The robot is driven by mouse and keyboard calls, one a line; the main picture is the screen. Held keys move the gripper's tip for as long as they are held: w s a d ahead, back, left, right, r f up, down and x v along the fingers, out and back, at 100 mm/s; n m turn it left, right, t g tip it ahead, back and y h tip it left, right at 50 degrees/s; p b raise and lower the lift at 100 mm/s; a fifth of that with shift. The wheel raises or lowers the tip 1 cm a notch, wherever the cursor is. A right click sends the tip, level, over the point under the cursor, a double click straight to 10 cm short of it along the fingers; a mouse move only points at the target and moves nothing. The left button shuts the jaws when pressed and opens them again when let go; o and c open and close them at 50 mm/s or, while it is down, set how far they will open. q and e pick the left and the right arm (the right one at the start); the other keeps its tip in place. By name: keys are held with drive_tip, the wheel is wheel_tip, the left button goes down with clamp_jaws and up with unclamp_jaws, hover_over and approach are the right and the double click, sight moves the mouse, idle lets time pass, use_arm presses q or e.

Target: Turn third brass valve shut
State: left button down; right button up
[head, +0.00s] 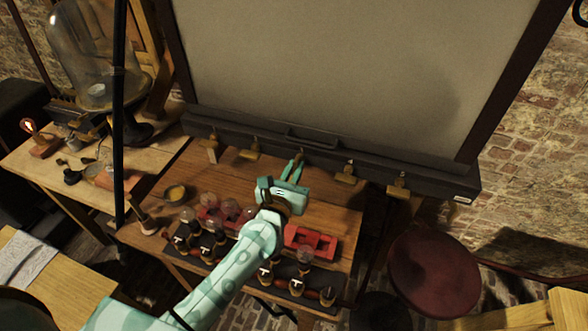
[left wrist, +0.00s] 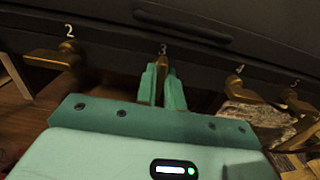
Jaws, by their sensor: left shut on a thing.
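A row of brass valves runs along the dark rail under the big pale panel. The third brass valve (left wrist: 163,72) sits below the white label 3 in the left wrist view. My left gripper (head: 297,166) reaches up to the rail in the head view. In the left wrist view its two teal fingers (left wrist: 161,82) are shut on the valve's handle, one on each side. The handle shows narrow between them, and the fingers hide part of it. My right gripper is not in view.
The second valve (left wrist: 56,56) has its handle turned left; the valve labelled 4 (left wrist: 240,90) is on the right. Below, a wooden table holds red trays (head: 311,242) and dark racks of jars (head: 304,262). A red stool (head: 434,272) stands at right.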

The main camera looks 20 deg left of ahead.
use_arm(q)
drive_tip(key=shift+m, duration=0.3)
drive_tip(key=shift+d+f+m+p, duration=0.15)
drive_tip(key=shift+m+p, duration=1.7)
drive_tip(key=shift+m, duration=2.45)
drive_tip(key=shift+d+f+m+p, duration=0.1)
drive_tip(key=shift+m+p, duration=1.7)
drive_tip(key=shift+m, duration=2.5)
drive_tip(key=c, duration=1.5)
unclamp_jaws()
drive_tip(key=s, duration=1.6)
drive_tip(key=shift+s+a+b, duration=0.15)
drive_tip(key=shift+a+b, duration=0.1)
drive_tip(key=shift+b, duration=0.05)
